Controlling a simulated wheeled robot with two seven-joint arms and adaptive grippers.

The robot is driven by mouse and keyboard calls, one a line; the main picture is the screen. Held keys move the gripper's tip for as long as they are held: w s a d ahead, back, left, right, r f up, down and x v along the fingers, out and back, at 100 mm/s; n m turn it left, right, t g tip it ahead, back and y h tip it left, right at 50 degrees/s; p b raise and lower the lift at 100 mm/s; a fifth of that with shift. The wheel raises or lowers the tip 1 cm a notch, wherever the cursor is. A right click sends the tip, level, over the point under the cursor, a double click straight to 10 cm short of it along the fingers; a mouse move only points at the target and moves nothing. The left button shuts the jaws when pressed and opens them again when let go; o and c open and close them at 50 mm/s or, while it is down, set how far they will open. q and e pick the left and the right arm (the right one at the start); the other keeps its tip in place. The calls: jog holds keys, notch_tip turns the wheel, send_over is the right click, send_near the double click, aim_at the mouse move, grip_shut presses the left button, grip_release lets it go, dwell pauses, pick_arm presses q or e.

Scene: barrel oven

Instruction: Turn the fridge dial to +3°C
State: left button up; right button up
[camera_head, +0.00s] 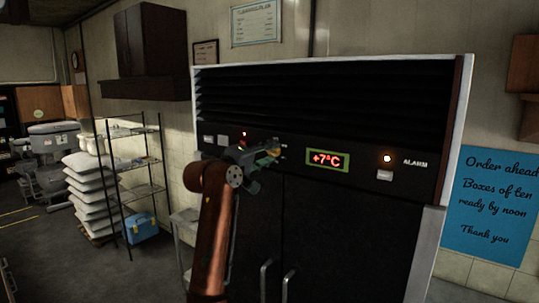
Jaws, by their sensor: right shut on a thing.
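The fridge (328,220) stands in front of me with a dark control panel above two dark doors. Its display (327,160) reads +7°C in red inside a green frame. My right gripper (270,156) is up against the panel, left of the display, and shut on the dial, which it hides almost wholly. I cannot see the dial's marks or pointer. My left gripper is not in view.
Louvres (330,95) run above the panel, and two door handles (289,284) stick out below. A wire shelf (135,180) with a blue box (142,228) stands left, beside stacked white sacks (90,190). A blue sign (495,205) hangs at the right.

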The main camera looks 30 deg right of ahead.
jog(key=shift+f+m, duration=0.1)
jog(key=shift+m, duration=0.9)
jog(key=o, duration=1.1)
jog(key=shift+a, duration=0.1)
jog(key=v, duration=1.2)
jog(key=shift+w, duration=0.1)
